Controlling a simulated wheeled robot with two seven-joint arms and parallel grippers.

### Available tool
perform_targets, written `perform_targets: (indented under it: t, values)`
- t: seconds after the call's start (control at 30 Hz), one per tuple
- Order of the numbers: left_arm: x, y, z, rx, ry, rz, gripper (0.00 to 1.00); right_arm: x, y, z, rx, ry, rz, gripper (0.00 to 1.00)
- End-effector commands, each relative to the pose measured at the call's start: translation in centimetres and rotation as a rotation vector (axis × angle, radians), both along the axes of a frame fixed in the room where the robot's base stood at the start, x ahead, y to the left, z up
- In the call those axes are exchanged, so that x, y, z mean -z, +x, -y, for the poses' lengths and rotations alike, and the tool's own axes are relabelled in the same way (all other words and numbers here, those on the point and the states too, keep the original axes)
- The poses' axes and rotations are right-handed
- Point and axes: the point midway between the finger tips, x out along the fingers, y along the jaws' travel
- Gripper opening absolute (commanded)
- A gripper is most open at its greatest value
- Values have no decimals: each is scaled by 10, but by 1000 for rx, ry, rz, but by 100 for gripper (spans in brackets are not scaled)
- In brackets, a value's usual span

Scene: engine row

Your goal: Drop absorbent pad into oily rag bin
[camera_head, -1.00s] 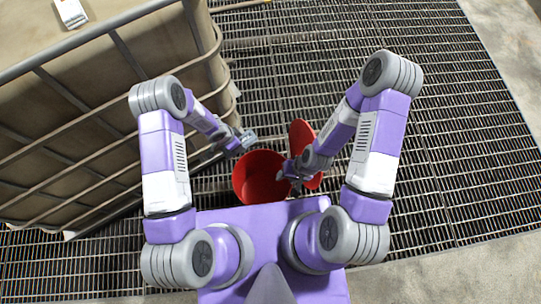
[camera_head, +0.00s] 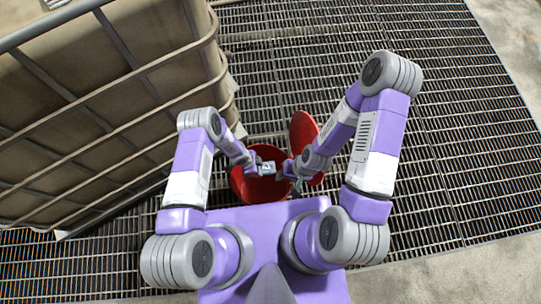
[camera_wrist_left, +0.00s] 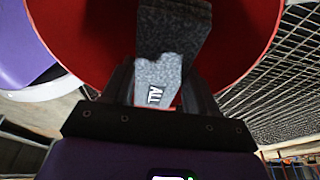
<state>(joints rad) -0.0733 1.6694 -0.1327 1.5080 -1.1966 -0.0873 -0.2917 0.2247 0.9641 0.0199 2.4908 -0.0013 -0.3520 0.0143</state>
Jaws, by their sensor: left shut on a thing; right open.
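The absorbent pad (camera_wrist_left: 172,32) is a grey speckled slab with a light, lettered end. My left gripper (camera_head: 265,168) is shut on it and holds it over the mouth of the red bin; the left gripper also shows in the left wrist view (camera_wrist_left: 160,95). The pad shows small in the head view (camera_head: 267,168). The oily rag bin (camera_head: 254,190) is round, red and open, and its red wall (camera_wrist_left: 85,40) surrounds the pad in the left wrist view. Its red lid (camera_head: 303,128) stands raised at the right. My right gripper (camera_head: 284,172) is open at the bin's right rim, beside the lid.
A large caged tank (camera_head: 110,110) with metal bars stands close on the left. Dark floor grating (camera_head: 450,130) surrounds the bin, with free room beyond it and to the right. A pale concrete edge (camera_head: 440,262) runs along the front.

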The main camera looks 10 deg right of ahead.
Motion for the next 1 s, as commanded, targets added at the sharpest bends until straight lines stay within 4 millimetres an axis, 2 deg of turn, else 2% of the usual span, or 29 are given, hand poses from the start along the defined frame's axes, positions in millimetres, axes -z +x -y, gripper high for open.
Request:
perform_targets:
  t: [0.03, 0.13, 0.47, 0.5, 0.67, 1.0]
  values:
    - [11, 0, 0, -1, 0, 0, 30, 9, 0, 0, 0, 0, 0, 43]
    - [19, 0, 0, -2, 0, -1, 30, 16, 0, 0, 0, 0, 0, 43]
    - [21, 1, 0, -2, 0, 0, 30, 17, 0, 0, 0, 0, 0, 43]
    - [21, 1, 0, -2, 0, 0, 63, 17, 0, 0, 0, 0, 0, 43]
    - [21, 0, 0, -2, 0, 0, 88, 17, 0, 0, 0, 0, 0, 43]
    - [17, 0, -1, -2, 0, -1, 88, 14, 0, 0, 0, 0, 0, 43]
